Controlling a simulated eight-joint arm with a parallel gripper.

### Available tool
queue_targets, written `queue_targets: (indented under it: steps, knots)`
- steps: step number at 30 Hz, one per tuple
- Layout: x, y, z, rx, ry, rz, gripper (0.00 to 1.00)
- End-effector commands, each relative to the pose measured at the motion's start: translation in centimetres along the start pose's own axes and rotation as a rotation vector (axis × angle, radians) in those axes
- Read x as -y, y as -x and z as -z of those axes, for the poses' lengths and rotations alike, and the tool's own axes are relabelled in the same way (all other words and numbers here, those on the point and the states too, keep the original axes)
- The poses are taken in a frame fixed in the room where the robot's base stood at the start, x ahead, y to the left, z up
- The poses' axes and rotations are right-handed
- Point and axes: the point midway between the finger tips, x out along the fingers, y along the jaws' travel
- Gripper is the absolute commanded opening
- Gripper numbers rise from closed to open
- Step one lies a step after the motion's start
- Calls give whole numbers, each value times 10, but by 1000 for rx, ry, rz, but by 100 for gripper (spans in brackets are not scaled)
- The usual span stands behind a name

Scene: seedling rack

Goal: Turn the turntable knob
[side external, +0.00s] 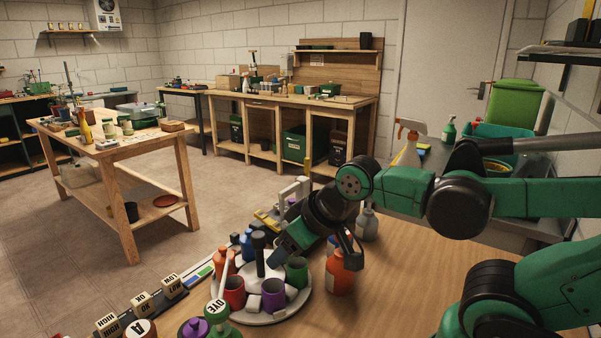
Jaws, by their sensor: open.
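The turntable (262,318) is a round pale disc at the front of the wooden bench. An upright post with a dark cylindrical knob (259,243) rises from its middle. A red cup (234,293), a purple cup (273,295) and a green cup (297,271) stand around the post. My gripper (316,258) is open, just right of the knob and above the turntable's right side. One finger reaches down-left close to the knob; whether it touches cannot be told. The other finger hangs in front of an orange bottle (341,277). The gap between the fingers looks empty.
Orange (227,262) and blue (247,245) bottles stand at the turntable's back left. A grey bottle (367,225) stands behind my gripper. Labelled blocks (141,304), a DYE-tagged bottle (216,312) and a purple-capped one (194,328) crowd the front left.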

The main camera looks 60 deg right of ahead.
Motion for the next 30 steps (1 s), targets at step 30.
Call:
queue_targets:
  steps: [30]
  knots:
    - [-38, -41, 95, 609, -444, -168, 68]
